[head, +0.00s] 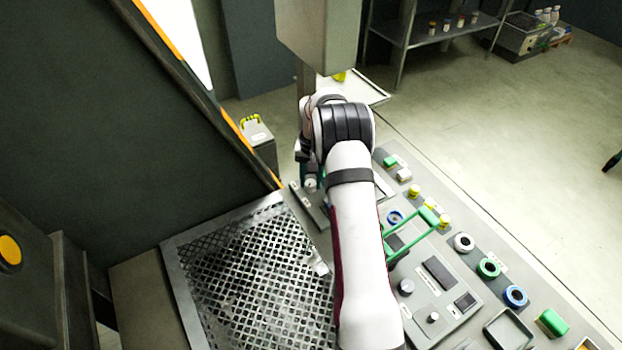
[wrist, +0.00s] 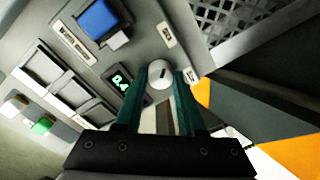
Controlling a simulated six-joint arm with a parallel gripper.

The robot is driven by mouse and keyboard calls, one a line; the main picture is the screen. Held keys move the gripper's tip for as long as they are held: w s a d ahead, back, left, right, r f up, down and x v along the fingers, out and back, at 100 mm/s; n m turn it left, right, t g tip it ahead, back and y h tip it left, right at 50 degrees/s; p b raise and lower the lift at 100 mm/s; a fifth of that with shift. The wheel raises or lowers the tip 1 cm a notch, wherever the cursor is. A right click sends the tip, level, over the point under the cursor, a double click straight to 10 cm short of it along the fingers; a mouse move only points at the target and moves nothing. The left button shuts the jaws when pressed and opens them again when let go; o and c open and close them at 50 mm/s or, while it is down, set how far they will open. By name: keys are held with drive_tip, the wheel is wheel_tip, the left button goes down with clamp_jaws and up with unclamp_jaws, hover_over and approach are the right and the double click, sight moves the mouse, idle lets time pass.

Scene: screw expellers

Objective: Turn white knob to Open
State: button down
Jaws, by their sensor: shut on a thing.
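The white knob (wrist: 159,76) sits on a grey panel and shows between my fingertips in the wrist view. It also shows small in the head view (head: 310,184), beneath my arm's end. My gripper (wrist: 168,84) has two dark green fingers, closed in on the knob's sides. Small white labels stand near the knob, one above it (wrist: 168,35) and one to its right (wrist: 192,76). Their lettering is too small to read, and I cannot tell which one the knob points to.
A green-lit display (wrist: 121,79) and a blue square button (wrist: 98,20) are left of the knob. A perforated metal grate (head: 255,280) lies beside the panel. A green handle frame (head: 415,238) and several coloured buttons stand right of my arm.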

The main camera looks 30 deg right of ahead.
sight(313, 183)
drive_tip(key=c, duration=0.5)
unclamp_jaws()
drive_tip(key=shift+r, duration=0.1)
drive_tip(key=r, duration=1.5)
drive_tip(key=shift+s+d+r, duration=0.25)
drive_tip(key=shift+r, duration=0.05)
